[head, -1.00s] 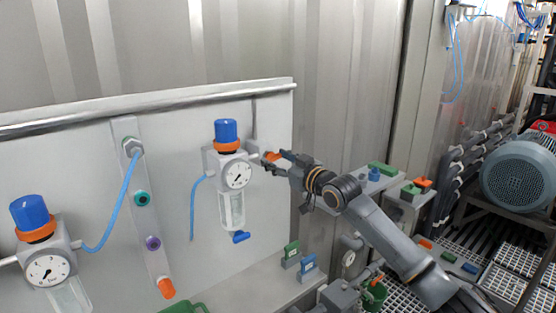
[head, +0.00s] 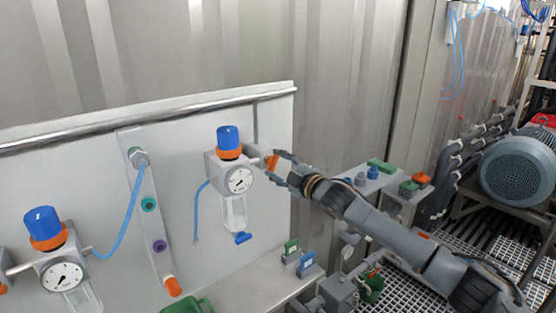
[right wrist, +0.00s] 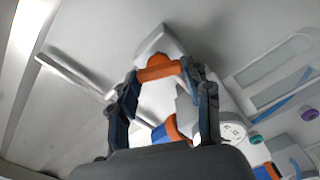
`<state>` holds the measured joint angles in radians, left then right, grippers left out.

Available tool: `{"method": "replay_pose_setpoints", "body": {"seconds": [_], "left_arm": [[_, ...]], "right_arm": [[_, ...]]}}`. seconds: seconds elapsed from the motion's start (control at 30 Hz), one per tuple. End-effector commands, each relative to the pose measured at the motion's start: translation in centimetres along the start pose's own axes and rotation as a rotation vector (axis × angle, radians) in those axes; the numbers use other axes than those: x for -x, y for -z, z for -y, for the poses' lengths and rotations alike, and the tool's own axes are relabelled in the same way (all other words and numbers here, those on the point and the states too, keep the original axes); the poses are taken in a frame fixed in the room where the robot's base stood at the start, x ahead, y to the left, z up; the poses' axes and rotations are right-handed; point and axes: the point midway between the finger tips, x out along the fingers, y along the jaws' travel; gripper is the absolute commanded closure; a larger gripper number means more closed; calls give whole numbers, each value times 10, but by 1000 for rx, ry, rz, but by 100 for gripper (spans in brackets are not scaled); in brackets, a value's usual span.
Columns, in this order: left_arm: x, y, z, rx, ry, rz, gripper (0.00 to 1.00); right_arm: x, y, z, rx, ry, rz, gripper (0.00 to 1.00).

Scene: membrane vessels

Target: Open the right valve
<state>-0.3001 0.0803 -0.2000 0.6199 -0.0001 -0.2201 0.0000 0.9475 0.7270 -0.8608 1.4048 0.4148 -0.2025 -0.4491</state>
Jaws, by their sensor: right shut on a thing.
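The right valve's orange handle (head: 272,162) sits on the pipe just right of the right-hand regulator (head: 236,180), which has a blue knob and a round dial. In the head view the handle stands nearly upright. My right gripper (head: 277,165) reaches it from the right, one finger above and one below, and is shut on it. In the right wrist view the orange handle (right wrist: 160,71) spans between the two fingertips, with the pale valve body behind it. My left gripper is not in view.
A second regulator (head: 62,272) hangs at lower left. A strip with coloured ports (head: 150,205) stands between the two regulators. Green and blue blocks (head: 306,263) sit on the ledge below my right arm. A large motor (head: 518,165) stands far right.

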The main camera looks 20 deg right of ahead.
Motion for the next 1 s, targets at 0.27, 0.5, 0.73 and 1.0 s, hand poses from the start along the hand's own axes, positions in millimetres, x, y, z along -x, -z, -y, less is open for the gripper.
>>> {"method": "replay_pose_setpoints", "body": {"seconds": [0.27, 0.5, 0.73, 1.0], "left_arm": [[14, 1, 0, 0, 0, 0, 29], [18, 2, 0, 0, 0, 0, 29], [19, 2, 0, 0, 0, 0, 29], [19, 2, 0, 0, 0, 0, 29]], "right_arm": [[0, 0, 0, 188, 1, 0, 83], [0, 0, 1, 280, 1, 1, 83], [0, -1, 2, 311, 1, 1, 83], [0, -1, 2, 315, 1, 1, 83]]}}
